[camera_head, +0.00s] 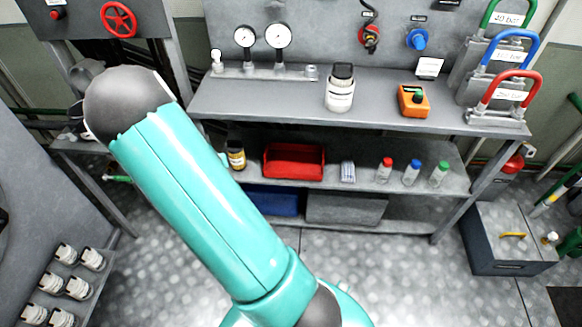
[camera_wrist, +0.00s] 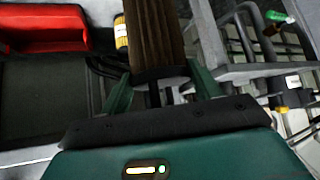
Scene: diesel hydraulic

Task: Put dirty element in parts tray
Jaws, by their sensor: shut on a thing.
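My gripper (camera_wrist: 160,88) is shut on a brown pleated element (camera_wrist: 154,38), which I take to be the dirty element. It points away from the gripper and its far end is cut off by the top of the wrist view. A red open tray (camera_wrist: 45,28) shows at the upper left of the wrist view, apart from the element. In the head view, the red tray (camera_head: 294,162) sits on the middle shelf of the bench. Which container is the parts tray cannot be read. My gripper and the element do not show in the head view.
A jar with a yellow label (camera_head: 236,155) stands left of the red tray; it shows close beside the element in the wrist view (camera_wrist: 121,35). Several capped bottles (camera_head: 411,173) stand to the right. A blue bin (camera_head: 274,202) and grey bin (camera_head: 345,209) sit below.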

